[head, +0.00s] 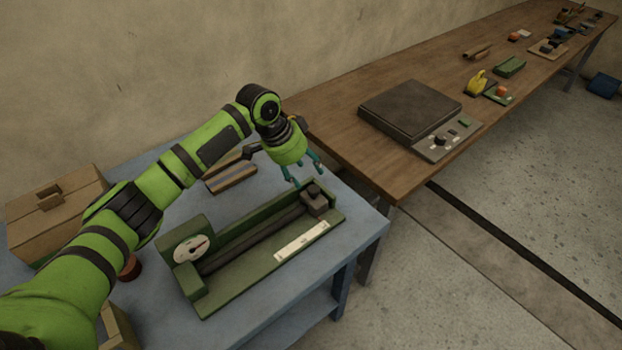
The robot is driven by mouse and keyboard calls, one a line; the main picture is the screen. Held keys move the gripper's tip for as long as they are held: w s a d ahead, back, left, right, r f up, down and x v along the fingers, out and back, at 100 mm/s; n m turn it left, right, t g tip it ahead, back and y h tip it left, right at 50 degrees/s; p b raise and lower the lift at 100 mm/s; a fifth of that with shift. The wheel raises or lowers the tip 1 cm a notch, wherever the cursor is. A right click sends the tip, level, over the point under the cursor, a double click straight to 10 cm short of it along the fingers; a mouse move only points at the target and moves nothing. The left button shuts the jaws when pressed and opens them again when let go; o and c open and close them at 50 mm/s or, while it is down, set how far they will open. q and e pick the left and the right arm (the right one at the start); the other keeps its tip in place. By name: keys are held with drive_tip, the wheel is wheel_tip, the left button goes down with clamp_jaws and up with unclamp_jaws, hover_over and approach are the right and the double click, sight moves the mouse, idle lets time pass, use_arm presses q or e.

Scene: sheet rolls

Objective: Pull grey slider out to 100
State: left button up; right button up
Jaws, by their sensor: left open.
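The grey slider (314,199) is a dark block with a knob on top, at the far right end of a rail on a green fixture (245,278). The fixture lies on the blue table and has a round white dial (191,248) with a needle at its left end. A pale scale strip (302,240) runs along its front right; its marks are too small to read. My left gripper (307,176) is open, with teal fingers pointing down just above and behind the slider, apparently apart from it. My right gripper is not in view.
A cardboard box (55,212) stands at the left of the blue table (358,236). A striped block (230,176) lies behind the fixture. A wooden bench (345,140) with a dark flat scale (410,108) adjoins at the right.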

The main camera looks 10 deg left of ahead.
use_arm(q)
drive_tip(key=v, duration=0.5)
drive_tip(key=shift+r, duration=0.25)
